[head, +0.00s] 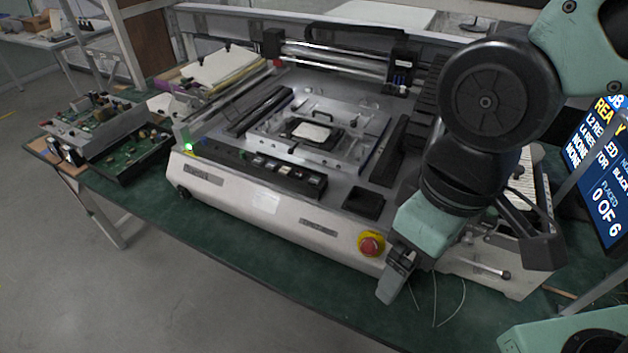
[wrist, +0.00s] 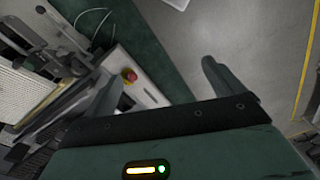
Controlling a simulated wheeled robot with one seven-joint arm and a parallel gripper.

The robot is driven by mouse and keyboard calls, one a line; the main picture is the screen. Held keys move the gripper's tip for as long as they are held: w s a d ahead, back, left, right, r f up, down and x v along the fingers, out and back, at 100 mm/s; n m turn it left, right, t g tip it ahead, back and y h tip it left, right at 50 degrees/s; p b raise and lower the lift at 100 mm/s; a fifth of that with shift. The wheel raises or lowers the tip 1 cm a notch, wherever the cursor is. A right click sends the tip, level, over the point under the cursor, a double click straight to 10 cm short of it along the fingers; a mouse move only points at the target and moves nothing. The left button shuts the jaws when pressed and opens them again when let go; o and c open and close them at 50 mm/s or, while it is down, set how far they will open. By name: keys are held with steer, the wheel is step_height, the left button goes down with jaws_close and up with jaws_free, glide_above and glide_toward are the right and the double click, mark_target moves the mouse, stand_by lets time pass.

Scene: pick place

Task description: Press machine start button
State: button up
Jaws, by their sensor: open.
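The machine (head: 270,206) is a large pale bench unit with a dark top. A black strip along its front edge carries a row of small buttons (head: 286,170); I cannot tell which one is the start button. A green light (head: 188,147) glows at the strip's left end. A red mushroom button on a yellow ring (head: 371,244) sits on the front face, and it also shows in the wrist view (wrist: 129,75). My gripper (head: 391,285) is just right of the red button, pointing down, apart from the small buttons. In the wrist view my gripper (wrist: 160,78) is open and empty.
The machine stands on a green-topped table (head: 262,255). Circuit boards (head: 115,140) lie at the left. A screen (head: 605,185) is at the right edge. Grey floor in front is clear.

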jaws_close()
stand_by(1.5)
